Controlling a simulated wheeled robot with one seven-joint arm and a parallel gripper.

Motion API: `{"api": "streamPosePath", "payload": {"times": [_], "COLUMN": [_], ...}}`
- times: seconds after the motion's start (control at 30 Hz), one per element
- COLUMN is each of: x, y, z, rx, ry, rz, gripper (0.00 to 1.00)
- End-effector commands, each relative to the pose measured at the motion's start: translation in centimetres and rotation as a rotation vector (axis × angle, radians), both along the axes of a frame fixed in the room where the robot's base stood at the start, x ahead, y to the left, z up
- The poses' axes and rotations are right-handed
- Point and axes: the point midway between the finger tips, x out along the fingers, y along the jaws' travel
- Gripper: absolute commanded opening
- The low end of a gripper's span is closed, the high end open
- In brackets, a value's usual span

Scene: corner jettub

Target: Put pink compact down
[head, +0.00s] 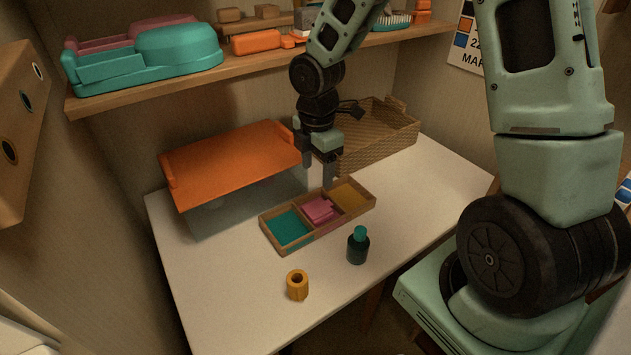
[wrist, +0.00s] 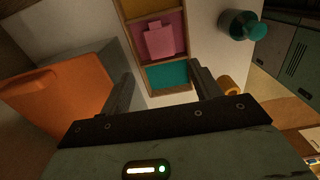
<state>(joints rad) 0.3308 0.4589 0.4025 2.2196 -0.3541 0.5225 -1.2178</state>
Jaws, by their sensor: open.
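The pink compact (head: 319,209) lies in the middle, pink-floored compartment of a wooden tray (head: 272,240) on the white table. In the wrist view the compact (wrist: 160,41) lies flat inside that compartment, with the tray's teal compartment (wrist: 168,75) nearer to me. My gripper (head: 320,180) is above and just behind the tray, pointing down. In the wrist view its two fingers (wrist: 162,90) are spread apart with nothing between them. The gripper is apart from the compact.
An orange-lidded box (head: 235,160) stands left of the tray and a woven basket (head: 375,135) behind it. A teal bottle (head: 358,246) and a yellow ring-shaped piece (head: 297,285) stand in front. A loaded shelf (head: 240,58) is above.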

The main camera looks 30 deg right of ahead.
Motion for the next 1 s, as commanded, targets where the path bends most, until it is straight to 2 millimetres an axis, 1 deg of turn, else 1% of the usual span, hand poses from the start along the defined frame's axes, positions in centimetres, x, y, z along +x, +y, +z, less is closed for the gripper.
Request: {"api": "streamPosePath", "payload": {"times": [0.07,0.17,0.2,0.27,0.3,0.37,0.4,0.5,0.6,0.7,0.8,1.0], "x": [-0.5,-2.4,-3.7,-6.1,-7.9,-10.6,-12.5,-16.7,-19.7,-21.3,-21.8,-21.8], "y": [1.2,4.7,6.5,9.3,10.9,13.1,14.3,16.3,17.3,17.8,17.9,17.8], "z": [0.9,2.6,3.5,4.8,5.7,6.8,7.4,8.6,9.2,9.5,9.5,9.5], "rx": [-0.002,-0.005,-0.005,-0.002,0.001,0.009,0.014,0.030,0.040,0.047,0.048,0.047], "ry": [-0.003,-0.006,-0.008,-0.011,-0.012,-0.012,-0.010,-0.001,0.011,0.020,0.023,0.024], "rz": [-0.024,-0.119,-0.177,-0.279,-0.352,-0.462,-0.532,-0.688,-0.803,-0.870,-0.897,-0.899], "gripper": [0.63,0.63,0.63,0.63,0.63,0.63,0.63,0.63,0.63,0.63,0.63,0.63]}}
